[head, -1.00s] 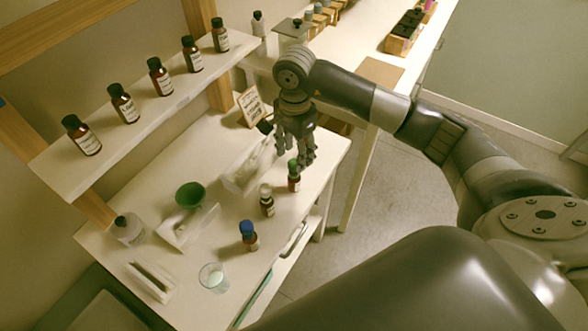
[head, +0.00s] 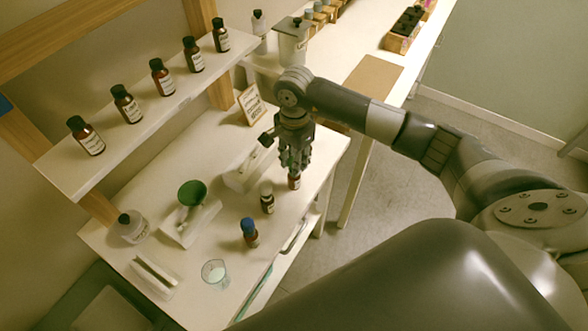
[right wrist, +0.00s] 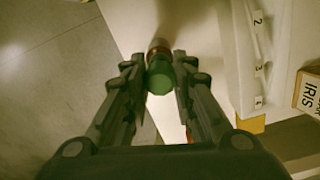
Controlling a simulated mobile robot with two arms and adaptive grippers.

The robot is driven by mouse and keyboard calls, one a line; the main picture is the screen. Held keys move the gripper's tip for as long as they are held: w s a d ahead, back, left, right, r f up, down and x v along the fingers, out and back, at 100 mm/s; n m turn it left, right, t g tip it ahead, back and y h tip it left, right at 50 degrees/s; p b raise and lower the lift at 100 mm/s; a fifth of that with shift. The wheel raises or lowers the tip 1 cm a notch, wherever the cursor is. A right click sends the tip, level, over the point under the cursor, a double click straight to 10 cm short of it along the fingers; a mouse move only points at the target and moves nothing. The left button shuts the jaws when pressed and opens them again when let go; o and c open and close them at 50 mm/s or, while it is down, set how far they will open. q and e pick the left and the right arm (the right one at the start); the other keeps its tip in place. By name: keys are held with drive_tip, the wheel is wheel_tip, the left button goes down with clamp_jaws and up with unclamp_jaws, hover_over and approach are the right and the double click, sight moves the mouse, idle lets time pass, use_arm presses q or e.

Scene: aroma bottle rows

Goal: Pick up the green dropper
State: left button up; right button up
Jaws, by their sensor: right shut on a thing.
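The green dropper is a brown bottle with a green cap. In the right wrist view its green cap (right wrist: 160,78) lies between the two fingers of my right gripper (right wrist: 158,82). In the head view my right gripper (head: 295,165) is around the top of the bottle (head: 294,182), which stands upright on the table. The fingers hide the cap there, and only the lower bottle shows. My right gripper is shut on it. My left gripper is not in view.
A glass beaker (head: 214,271), a green funnel (head: 191,193) and a white numbered rack (head: 243,174) share the table. A shelf (head: 70,182) with several brown bottles is at the left.

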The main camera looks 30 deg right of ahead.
wheel_tip(320, 180, up, 9)
drive_tip(key=b, duration=0.2)
drive_tip(key=shift+r+b, duration=0.15)
drive_tip(key=shift+b, duration=0.25)
drive_tip(key=shift+r, duration=0.4)
drive_tip(key=shift+f, duration=0.2)
drive_tip(key=shift+f+b, duration=0.85)
drive_tip(key=shift+b, duration=0.15)
drive_tip(key=c, duration=0.4)
drive_tip(key=shift+f, duration=0.1)
drive_tip(key=shift+f+b, duration=3.45)
drive_tip(key=shift+f, duration=0.35)
